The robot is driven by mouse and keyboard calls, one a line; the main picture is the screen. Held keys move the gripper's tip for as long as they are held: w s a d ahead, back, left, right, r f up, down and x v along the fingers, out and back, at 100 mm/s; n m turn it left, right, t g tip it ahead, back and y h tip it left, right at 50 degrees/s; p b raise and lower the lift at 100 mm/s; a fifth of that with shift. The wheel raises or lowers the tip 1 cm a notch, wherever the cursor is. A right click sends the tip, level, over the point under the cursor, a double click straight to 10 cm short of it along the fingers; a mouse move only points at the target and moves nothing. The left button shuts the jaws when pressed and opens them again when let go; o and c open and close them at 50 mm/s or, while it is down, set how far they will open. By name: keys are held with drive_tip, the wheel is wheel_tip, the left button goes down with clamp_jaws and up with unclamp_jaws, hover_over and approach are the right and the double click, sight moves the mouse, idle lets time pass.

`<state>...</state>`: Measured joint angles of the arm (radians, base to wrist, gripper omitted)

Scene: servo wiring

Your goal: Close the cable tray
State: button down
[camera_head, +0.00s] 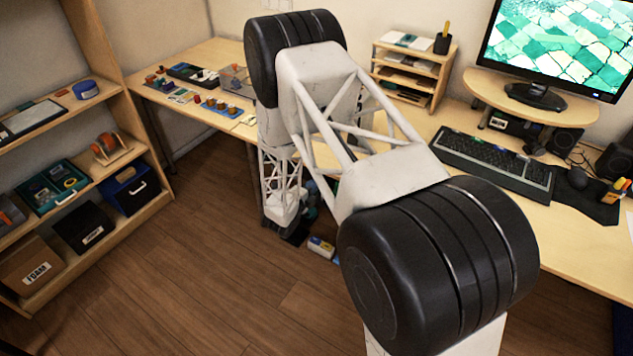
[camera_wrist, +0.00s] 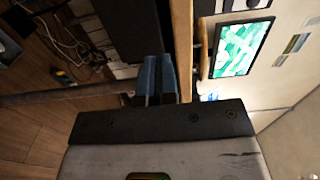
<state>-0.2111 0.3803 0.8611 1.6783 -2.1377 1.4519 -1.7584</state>
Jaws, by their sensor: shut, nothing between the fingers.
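My gripper (camera_wrist: 157,62) shows in the wrist view as two blue fingers set close together, shut with nothing between them. Just beyond the fingertips is a long dark panel (camera_wrist: 134,28), which looks like the cable tray under the desk. I cannot tell whether the fingers touch it. To its left lie loose white and dark cables (camera_wrist: 62,45) and pale blocks or plugs. How far open the tray stands is not clear. In the head view my arm reaches down at the desk's front edge, and it and the desktop hide the tray.
The wooden desk (camera_head: 420,150) carries a keyboard (camera_head: 495,160), a mouse (camera_head: 578,178) and a monitor (camera_head: 555,45). Small coloured items (camera_head: 322,246) lie on the floor near my arm. A shelf unit (camera_head: 110,80) stands at the left. The wooden floor between shelf and desk is mostly clear.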

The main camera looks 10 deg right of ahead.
drive_tip(key=v, duration=1)
idle(0.5)
drive_tip(key=s+d+r+m+g, duration=0.4)
drive_tip(key=s+r+m, duration=0.1)
drive_tip(key=r+m, duration=0.35)
drive_tip(key=s+d+r+m+g, duration=0.45)
drive_tip(key=r+m, duration=0.25)
drive_tip(key=r, duration=0.2)
drive_tip(key=s+d+r+m+g, duration=0.4)
drive_tip(key=r+m, duration=0.3)
drive_tip(key=r, duration=0.2)
drive_tip(key=s+a+r+m+t+y, duration=0.1)
drive_tip(key=s+a+r+m+y, duration=0.1)
drive_tip(key=s+r+m+y, duration=0.4)
drive_tip(key=s+a+r+m+t+y, duration=0.1)
drive_tip(key=s+a+r+m+y, duration=0.1)
drive_tip(key=s+r+m+y, duration=0.4)
drive_tip(key=shift+s+r+m+y, duration=0.2)
drive_tip(key=shift+s+r+m, duration=1.1)
drive_tip(key=shift+s+m, duration=1.75)
drive_tip(key=shift+s+r+m+y, duration=0.2)
drive_tip(key=shift+s+r+m, duration=1.1)
drive_tip(key=shift+s+m, duration=1.75)
drive_tip(key=shift+s+n, duration=0.7)
drive_tip(key=shift+n, duration=0.05)
